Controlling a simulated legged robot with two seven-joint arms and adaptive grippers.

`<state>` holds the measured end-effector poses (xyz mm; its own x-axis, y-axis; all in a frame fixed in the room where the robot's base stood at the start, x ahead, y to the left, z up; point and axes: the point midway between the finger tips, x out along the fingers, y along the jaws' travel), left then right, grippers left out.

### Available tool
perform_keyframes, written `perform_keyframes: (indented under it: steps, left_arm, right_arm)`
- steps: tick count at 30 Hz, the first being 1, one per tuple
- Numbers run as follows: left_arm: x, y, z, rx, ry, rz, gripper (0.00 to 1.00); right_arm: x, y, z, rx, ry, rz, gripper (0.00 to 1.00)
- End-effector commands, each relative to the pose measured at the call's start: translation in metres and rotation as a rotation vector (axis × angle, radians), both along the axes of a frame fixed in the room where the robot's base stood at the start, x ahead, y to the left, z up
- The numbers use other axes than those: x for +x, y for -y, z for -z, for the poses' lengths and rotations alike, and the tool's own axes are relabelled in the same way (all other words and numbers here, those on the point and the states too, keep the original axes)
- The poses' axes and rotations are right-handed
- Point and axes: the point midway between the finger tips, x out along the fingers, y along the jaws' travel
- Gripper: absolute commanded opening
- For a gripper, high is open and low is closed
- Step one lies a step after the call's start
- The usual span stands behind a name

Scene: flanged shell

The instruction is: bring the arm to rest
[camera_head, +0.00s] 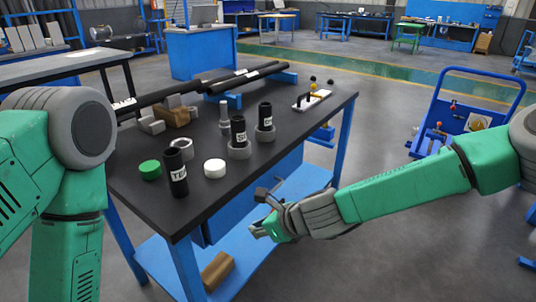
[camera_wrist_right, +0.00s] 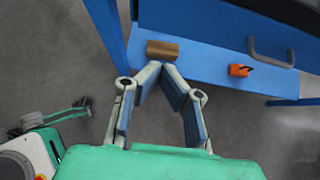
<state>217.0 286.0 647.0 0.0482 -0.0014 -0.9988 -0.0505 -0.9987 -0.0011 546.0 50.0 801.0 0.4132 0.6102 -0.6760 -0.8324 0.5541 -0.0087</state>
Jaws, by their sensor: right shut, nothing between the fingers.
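My right gripper (camera_head: 262,228) is shut and empty. It hangs in front of the workbench (camera_head: 262,172), below the level of its top, at the end of my outstretched right arm. In the right wrist view its fingers (camera_wrist_right: 161,70) meet at the tips with nothing between them. Behind the tips, a brown block (camera_wrist_right: 162,49) lies on the blue lower shelf (camera_wrist_right: 205,67). My left arm stands at the left edge of the head view; its gripper is out of the picture.
The bench top holds black labelled cylinders (camera_head: 176,172), a green disc (camera_head: 150,169), a white disc (camera_head: 215,168) and long black tubes (camera_head: 180,90). A drawer handle (camera_wrist_right: 270,54) and an orange item (camera_wrist_right: 240,70) are near the gripper. A blue cart (camera_head: 460,108) stands right.

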Motion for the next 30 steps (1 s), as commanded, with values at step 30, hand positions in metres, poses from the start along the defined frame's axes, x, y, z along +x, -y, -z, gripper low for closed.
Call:
perform_keyframes:
  steps: [30]
  left_arm:
    - [0.000,0.000,0.000,0.000,0.000,0.001,0.31]
  right_arm:
    - [-0.330,0.327,0.150,-0.945,0.507,-2.036,0.00]
